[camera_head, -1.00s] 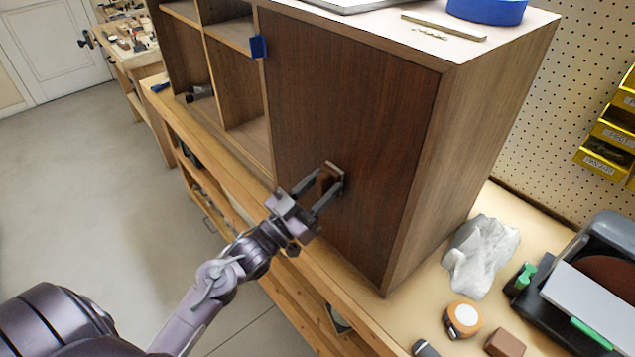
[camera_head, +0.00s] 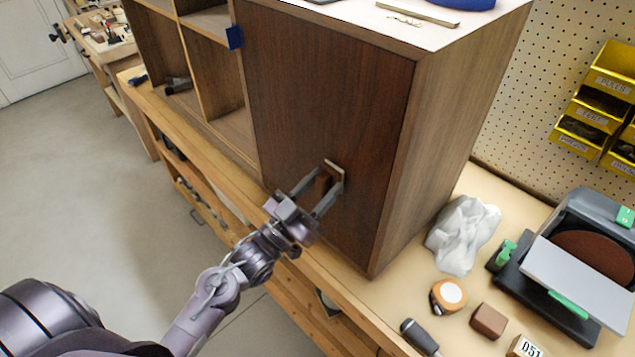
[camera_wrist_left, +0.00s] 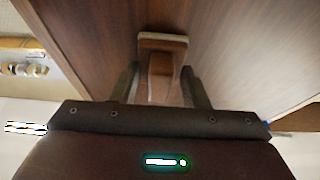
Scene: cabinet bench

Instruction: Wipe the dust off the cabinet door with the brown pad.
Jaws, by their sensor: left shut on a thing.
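The dark brown cabinet door (camera_head: 325,100) closes the right part of the cabinet. My left gripper (camera_head: 325,188) is shut on the brown pad (camera_head: 323,183), which has a paler edge plate on its door side. The pad is at the lower middle of the door and appears to touch it. In the left wrist view the pad (camera_wrist_left: 162,70) sits between the two fingers, against the door's wood grain (camera_wrist_left: 230,50). I cannot make out dust on the door. My right gripper does not show.
A blue clip (camera_head: 234,38) is at the door's upper left edge. Right of the cabinet, a crumpled white cloth (camera_head: 463,235), an orange tape measure (camera_head: 448,296), a brown block (camera_head: 488,320) and a grey sander (camera_head: 585,260) lie on the bench. Open shelves (camera_head: 213,75) are at left.

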